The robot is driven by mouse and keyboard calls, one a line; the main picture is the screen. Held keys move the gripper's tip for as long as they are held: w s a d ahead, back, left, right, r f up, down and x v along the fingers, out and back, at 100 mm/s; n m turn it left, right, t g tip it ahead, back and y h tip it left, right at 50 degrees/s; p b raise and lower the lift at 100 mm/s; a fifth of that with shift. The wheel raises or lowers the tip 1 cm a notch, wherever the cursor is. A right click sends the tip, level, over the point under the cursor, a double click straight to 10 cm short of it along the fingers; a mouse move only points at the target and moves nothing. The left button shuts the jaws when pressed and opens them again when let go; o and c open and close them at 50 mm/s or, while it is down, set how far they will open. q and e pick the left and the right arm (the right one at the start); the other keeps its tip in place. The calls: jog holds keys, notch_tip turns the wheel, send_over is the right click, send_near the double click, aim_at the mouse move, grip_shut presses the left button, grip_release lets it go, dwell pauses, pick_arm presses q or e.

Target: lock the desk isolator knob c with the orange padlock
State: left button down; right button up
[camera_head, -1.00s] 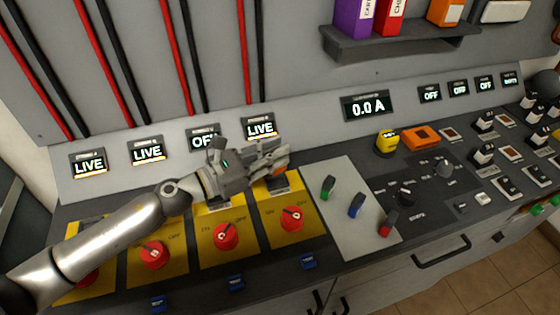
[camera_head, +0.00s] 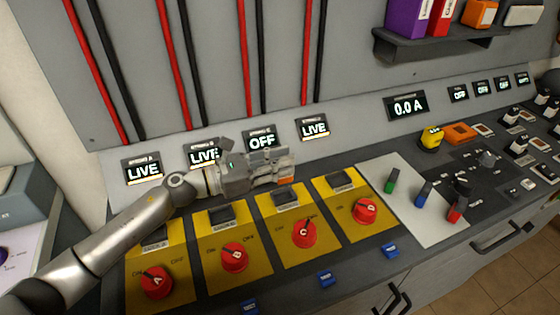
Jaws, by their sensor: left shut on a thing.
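Isolator knob C (camera_head: 303,233) is a red rotary knob on a yellow plate (camera_head: 281,238), third from the left in a row of similar knobs. The display (camera_head: 261,140) in line with it reads OFF. My left gripper (camera_head: 287,169) is above the desk, behind knob C and near the top of its plate, apart from the knob. It is shut on a small orange thing (camera_head: 286,181), probably the orange padlock, mostly hidden by the fingers. My right gripper is not in view.
Red knobs A (camera_head: 156,282), B (camera_head: 234,257) and D (camera_head: 366,210) flank knob C; their displays read LIVE. Blue tags line the desk's front edge. Right of them stand coloured switches (camera_head: 424,195), a yellow object (camera_head: 431,138) and an orange box (camera_head: 460,133).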

pick_arm(q)
jog(key=shift+f+b, duration=0.3)
jog(key=shift+f, duration=0.35)
notch_tip(320, 180, down, 3)
jog(key=shift+a+r+b, duration=0.1)
jog(key=shift+r+b, duration=0.1)
jog(key=shift+b, duration=0.8)
jog(key=shift+f+b, duration=0.3)
jog(key=shift+f, duration=0.15)
jog(key=shift+b, duration=0.3)
jog(key=shift+f, duration=0.2)
